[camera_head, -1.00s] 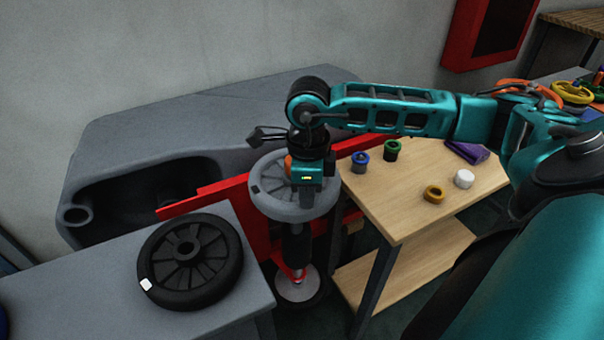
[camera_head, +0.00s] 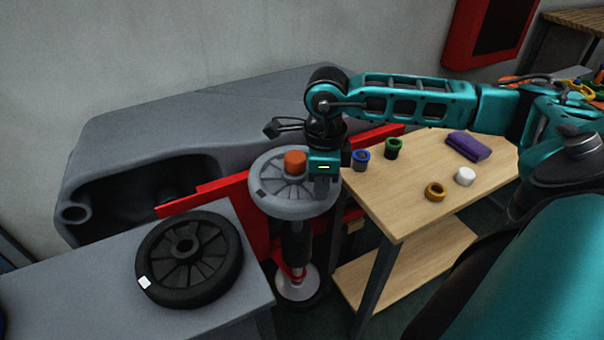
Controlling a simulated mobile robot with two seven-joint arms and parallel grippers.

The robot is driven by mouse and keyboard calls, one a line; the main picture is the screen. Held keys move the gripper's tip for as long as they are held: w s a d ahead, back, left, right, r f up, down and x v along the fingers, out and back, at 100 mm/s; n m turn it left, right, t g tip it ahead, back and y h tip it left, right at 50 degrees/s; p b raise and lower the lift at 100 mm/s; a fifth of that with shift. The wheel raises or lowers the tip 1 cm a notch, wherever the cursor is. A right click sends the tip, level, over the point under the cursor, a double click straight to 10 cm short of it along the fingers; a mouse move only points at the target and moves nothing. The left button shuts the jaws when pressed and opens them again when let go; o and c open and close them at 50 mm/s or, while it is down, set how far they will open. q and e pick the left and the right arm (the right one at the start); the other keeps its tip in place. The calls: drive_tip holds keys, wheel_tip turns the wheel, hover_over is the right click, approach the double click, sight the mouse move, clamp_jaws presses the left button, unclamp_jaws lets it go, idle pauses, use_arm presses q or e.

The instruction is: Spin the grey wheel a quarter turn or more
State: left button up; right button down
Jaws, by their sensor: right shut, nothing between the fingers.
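The grey wheel (camera_head: 285,200) lies flat on an upright post in front of the red panel. It has an orange hub cap (camera_head: 294,162) and a small dark mark (camera_head: 261,193) on its left rim. My right gripper (camera_head: 322,192) points down at the wheel's right rim, and its shut fingers hide part of that edge. I cannot tell whether they touch the rim. My left gripper is not in view.
A black wheel (camera_head: 160,237) with a white mark lies on the grey bench (camera_head: 85,310) at left. A grey tank (camera_head: 235,115) stands behind.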

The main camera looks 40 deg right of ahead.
drive_tip(key=shift+d+f, duration=0.1)
drive_tip(key=shift+d, duration=0.55)
wheel_tip(320, 180, up, 7)
drive_tip(key=p, duration=0.4)
drive_tip(key=shift+p, duration=0.35)
idle(0.4)
